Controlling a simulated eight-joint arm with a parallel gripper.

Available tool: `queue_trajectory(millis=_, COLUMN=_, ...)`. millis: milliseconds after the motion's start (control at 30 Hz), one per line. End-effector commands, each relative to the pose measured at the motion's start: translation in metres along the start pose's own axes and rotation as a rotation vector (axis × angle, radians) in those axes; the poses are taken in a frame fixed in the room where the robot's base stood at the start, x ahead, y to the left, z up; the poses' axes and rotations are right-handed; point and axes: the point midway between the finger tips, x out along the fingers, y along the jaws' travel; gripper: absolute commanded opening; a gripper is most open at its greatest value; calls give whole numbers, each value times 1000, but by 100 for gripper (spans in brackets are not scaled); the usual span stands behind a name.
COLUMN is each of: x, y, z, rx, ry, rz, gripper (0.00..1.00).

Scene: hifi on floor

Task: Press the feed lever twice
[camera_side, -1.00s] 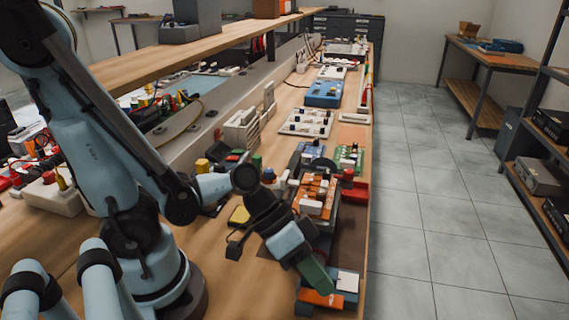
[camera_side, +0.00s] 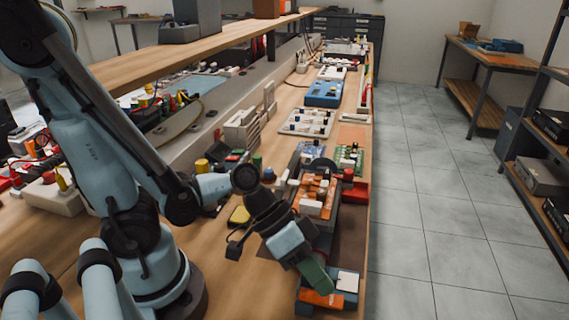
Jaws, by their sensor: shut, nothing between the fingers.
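My gripper (camera_side: 318,281) is shut and empty, with green fingers pointing down and to the right at the near end of the long bench. Its fingertips are just above or at a blue-grey device with an orange part (camera_side: 322,299) and a white plate (camera_side: 347,282). I cannot tell whether the fingertips touch the device. I cannot pick out the feed lever for certain; my fingers cover part of this device.
Behind the gripper stands an orange and white unit (camera_side: 315,195) beside a red bin (camera_side: 355,191). A yellow item (camera_side: 239,215) lies to the left. Boards and a blue box (camera_side: 324,94) line the bench farther back. The floor aisle at right is clear.

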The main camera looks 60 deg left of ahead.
Motion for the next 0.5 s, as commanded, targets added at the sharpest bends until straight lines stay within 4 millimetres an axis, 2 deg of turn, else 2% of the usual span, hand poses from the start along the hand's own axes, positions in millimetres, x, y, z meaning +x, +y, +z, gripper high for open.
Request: queue_trajectory(millis=500, x=6, y=-4, z=4, rx=0, ry=0, rz=0, gripper=0)
